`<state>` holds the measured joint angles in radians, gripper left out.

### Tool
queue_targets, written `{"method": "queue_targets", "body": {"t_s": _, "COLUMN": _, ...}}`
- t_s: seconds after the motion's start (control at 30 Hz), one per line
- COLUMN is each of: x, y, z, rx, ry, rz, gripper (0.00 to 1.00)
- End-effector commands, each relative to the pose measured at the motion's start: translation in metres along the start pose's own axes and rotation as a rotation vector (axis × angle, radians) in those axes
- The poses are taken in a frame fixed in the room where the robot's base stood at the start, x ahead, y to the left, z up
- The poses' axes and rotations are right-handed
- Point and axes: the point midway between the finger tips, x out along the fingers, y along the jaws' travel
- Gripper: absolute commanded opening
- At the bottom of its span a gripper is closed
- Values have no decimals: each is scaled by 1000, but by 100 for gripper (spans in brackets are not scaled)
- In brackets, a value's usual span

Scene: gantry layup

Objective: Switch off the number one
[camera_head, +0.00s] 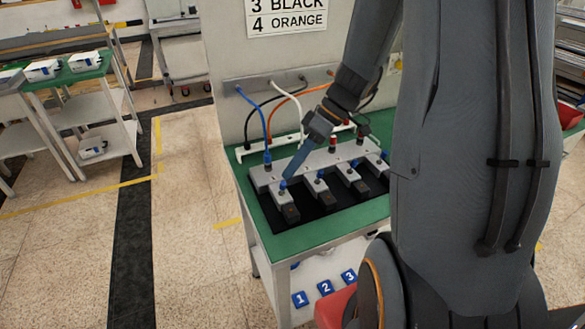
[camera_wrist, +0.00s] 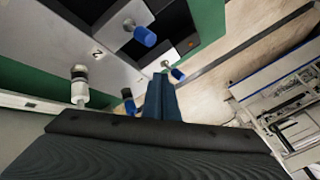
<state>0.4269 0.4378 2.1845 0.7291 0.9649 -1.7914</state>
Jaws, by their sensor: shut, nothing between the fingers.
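A grey switch panel (camera_head: 262,178) stands on a green-topped bench, with a row of blue-tipped levers on grey blocks. The leftmost lever (camera_head: 282,186) is at the panel's left end; the blue-tipped lever beside my fingertips in the wrist view (camera_wrist: 177,74) appears to be the same one. My gripper (camera_head: 288,176) is shut and empty, its blue fingers pointing down close to this lever. I cannot tell whether they touch it. A second lever (camera_wrist: 145,36) is near a "2" label in the wrist view. The label of the leftmost lever is not readable.
Blue (camera_head: 264,125), white and orange cables run from the back plate to the bench. More levers (camera_head: 351,164) stand close on the right. Blue number tags (camera_head: 325,287) are below the bench top. Open floor (camera_head: 185,200) lies to the left.

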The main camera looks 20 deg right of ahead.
Motion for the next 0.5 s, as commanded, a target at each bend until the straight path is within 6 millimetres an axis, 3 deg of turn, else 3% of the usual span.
{"method": "queue_targets", "body": {"t_s": 0.5, "x": -70, "y": 1, "z": 0, "rx": -1, "ry": 1, "rz": 3, "gripper": 0}}
